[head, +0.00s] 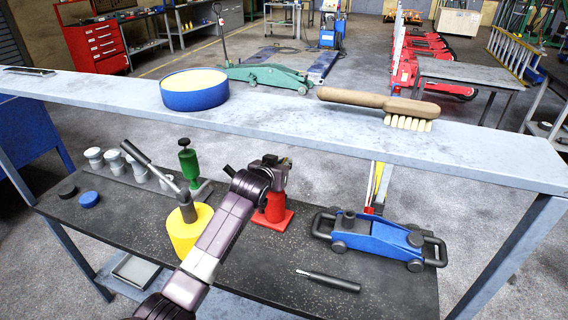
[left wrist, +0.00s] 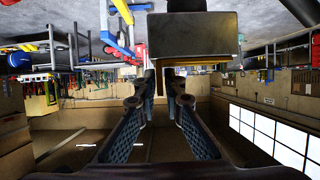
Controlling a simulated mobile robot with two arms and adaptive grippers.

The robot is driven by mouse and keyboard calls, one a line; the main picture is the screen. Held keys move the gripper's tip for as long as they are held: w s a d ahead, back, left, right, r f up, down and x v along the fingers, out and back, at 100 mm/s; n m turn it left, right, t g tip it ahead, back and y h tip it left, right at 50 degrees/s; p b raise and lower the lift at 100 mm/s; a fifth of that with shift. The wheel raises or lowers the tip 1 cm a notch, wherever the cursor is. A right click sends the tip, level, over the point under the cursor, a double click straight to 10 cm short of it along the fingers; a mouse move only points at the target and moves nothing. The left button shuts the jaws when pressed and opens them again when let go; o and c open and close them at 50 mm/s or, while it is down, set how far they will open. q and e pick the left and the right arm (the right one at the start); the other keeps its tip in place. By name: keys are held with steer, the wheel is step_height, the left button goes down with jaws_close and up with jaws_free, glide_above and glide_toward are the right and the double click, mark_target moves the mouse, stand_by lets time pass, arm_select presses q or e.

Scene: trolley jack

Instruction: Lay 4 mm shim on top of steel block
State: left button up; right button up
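My left gripper (head: 275,168) is over the red jack (head: 274,208), in front of the upper shelf. In the left wrist view its two fingers (left wrist: 161,82) are apart with a narrow gap. I see nothing clearly held between them. A dark box-shaped thing (left wrist: 190,35) fills the top middle of that view, close to the fingertips; I cannot tell whether it is the steel block. A thin dark flat piece (head: 28,71) lies at the far left of the upper shelf; I cannot tell whether it is the 4 mm shim. My right gripper is not in view.
The upper shelf (head: 300,115) holds a blue tin (head: 195,92) and a brush (head: 385,105). The lower bench holds a yellow cylinder (head: 188,237), a green bottle jack (head: 188,163), a blue trolley jack (head: 375,238), a dark rod (head: 328,280) and several pale jars.

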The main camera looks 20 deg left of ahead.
arm_select(q)
steer(key=shift+o, duration=1.1)
steer(key=shift+r, duration=0.2)
steer(key=shift+s+r, duration=0.1)
steer(key=shift+s, duration=0.5)
steer(key=b+v, duration=0.2)
steer(key=v, duration=0.8)
steer(key=shift+s+r, duration=0.2)
steer(key=shift+s, duration=0.15)
steer(key=shift+a, duration=0.15)
